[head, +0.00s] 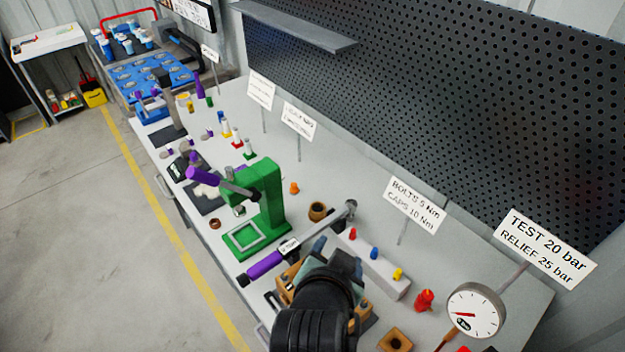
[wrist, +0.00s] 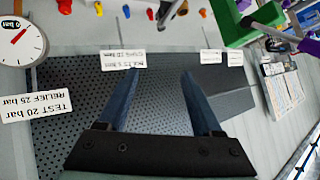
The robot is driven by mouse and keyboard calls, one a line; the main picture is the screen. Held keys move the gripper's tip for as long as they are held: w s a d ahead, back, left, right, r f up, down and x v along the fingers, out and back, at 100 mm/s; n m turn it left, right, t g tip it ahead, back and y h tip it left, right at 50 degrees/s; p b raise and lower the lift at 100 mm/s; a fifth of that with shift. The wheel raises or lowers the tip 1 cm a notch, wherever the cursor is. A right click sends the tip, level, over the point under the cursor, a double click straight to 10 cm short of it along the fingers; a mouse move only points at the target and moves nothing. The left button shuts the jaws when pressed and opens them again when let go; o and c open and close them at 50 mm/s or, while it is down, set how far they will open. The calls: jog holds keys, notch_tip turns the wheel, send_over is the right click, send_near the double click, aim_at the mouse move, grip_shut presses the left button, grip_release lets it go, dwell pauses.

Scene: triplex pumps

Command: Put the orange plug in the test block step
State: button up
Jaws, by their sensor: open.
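The orange plug (head: 294,188) stands on the bench to the right of the green press. It also shows small at the top of the wrist view (wrist: 203,13). A pale grey block (head: 372,264) holds a red, a blue and a yellow plug in a row; I cannot tell whether it is the test block. My gripper (head: 338,256) is open and empty, between the purple-handled wrench and this block in the head view. Its two blue fingers (wrist: 160,77) are spread apart in the wrist view, with the perforated wall between them.
The green press (head: 265,195) and a purple-handled wrench (head: 268,263) are near my gripper. A brown ring (head: 318,211) sits beside the orange plug. A pressure gauge (head: 474,311), a red fitting (head: 424,300) and sign posts stand at the right. The perforated wall (head: 440,110) backs the bench.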

jog(key=w+a+r+n+t, duration=0.1)
jog(key=w+r+t, duration=0.2)
jog(key=r, duration=0.6)
jog(key=w+a+r+n+t, duration=0.1)
jog(key=w+r+t, duration=0.15)
jog(key=r, duration=0.65)
jog(key=s+a+r+n+t+y, duration=0.1)
jog(key=s+r+t, duration=0.5)
jog(key=r, duration=1)
jog(key=s+a+r+n+t+y, duration=0.1)
jog(key=s+r+n+t, duration=0.3)
jog(key=r, duration=1.1)
jog(key=shift+s+a+r+n+t, duration=0.3)
jog(key=shift+s+a+r+t, duration=0.1)
jog(key=shift+s+t, duration=0.6)
jog(key=shift+f, duration=0.1)
